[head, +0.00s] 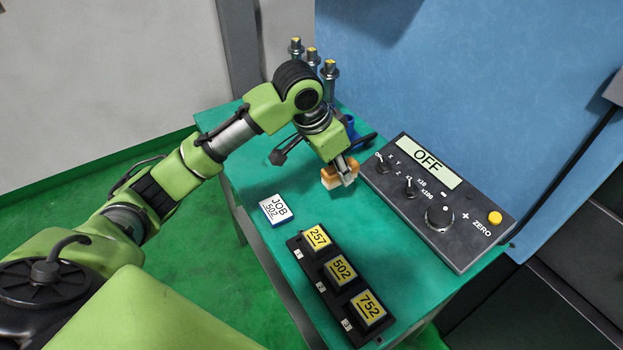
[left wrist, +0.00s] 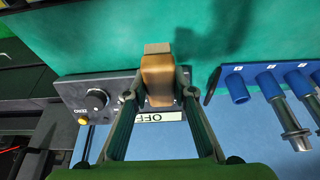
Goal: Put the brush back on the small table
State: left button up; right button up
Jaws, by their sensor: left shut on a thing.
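The brush (head: 329,178) has an orange-brown body and a pale end. My left gripper (head: 344,166) is shut on it above the teal top of the small table (head: 255,180). In the left wrist view the brush (left wrist: 157,72) sits between the two fingertips of my left gripper (left wrist: 158,97), with its pale grey end pointing away. I cannot tell whether the brush touches the table top. My right gripper is not in view.
A control box (head: 440,200) reading OFF stands close right of the brush. A JOB 502 card (head: 276,210) and a black rack (head: 322,285) with yellow-labelled blocks lie nearer. A blue tool holder (left wrist: 262,82) and tools (head: 329,72) are at the back.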

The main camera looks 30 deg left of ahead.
pick_arm(q)
jog(key=w+a+f+p, duration=0.1)
jog(key=w+a+f, duration=0.2)
jog(key=a, duration=0.3)
jog(key=p, duration=0.1)
send_over(315, 183)
jog(key=s, duration=0.1)
notch_tip(315, 183, down, 5)
jog(key=shift+s+a+f, duration=0.15)
notch_tip(315, 183, down, 3)
jog(key=shift+a+r+p, duration=0.1)
jog(key=shift+a+p, duration=0.05)
jog(key=shift+p, duration=0.55)
jog(key=shift+f, duration=0.4)
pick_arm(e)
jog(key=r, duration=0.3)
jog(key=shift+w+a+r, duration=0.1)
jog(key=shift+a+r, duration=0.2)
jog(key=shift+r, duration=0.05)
pick_arm(q)
jog(key=shift+f, duration=0.15)
jog(key=o, duration=1)
jog(key=b+v, duration=0.1)
jog(key=v, duration=1.1)
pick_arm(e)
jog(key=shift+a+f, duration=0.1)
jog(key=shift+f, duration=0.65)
